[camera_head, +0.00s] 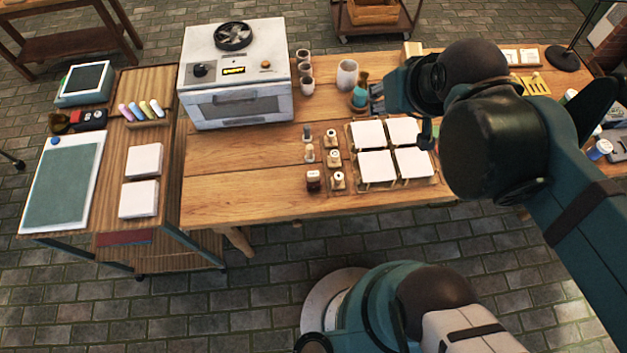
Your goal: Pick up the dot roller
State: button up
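Several small rollers or stamps stand in two short columns on the wooden table, left of the white square tiles. One column includes a pale piece (310,153) and a dark red-brown piece (313,180). The other includes a wooden piece with a light top (334,158). They are too small to tell which is the dot roller. My gripper (375,98) is beyond the tiles, to the upper right of these pieces and apart from them. It is beside a small teal cup (359,98). Its fingers are small and partly hidden, so their opening is unclear.
The white tiles (376,166) lie in a tray right of the small pieces. A white oven (237,75) stands at the back left, with cups (306,70) and a pale vase (347,74) beside it. Bare tabletop (235,175) lies left of the pieces.

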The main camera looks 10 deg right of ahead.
dwell(0.4)
jog(key=n+g+h+b, duration=0.1)
jog(key=n+g+b, duration=0.6)
jog(key=n, duration=1)
send_over(313, 173)
jog(key=f, duration=2.4)
jog(key=shift+w, duration=0.25)
jog(key=shift+s+a+f+n, duration=0.15)
jog(key=shift+a+f+n, duration=0.2)
jog(key=shift+f+n, duration=0.05)
jog(key=shift+f, duration=0.1)
jog(key=shift+f, duration=0.1)
jog(key=shift+d+f, duration=0.15)
jog(key=shift+f, duration=1)
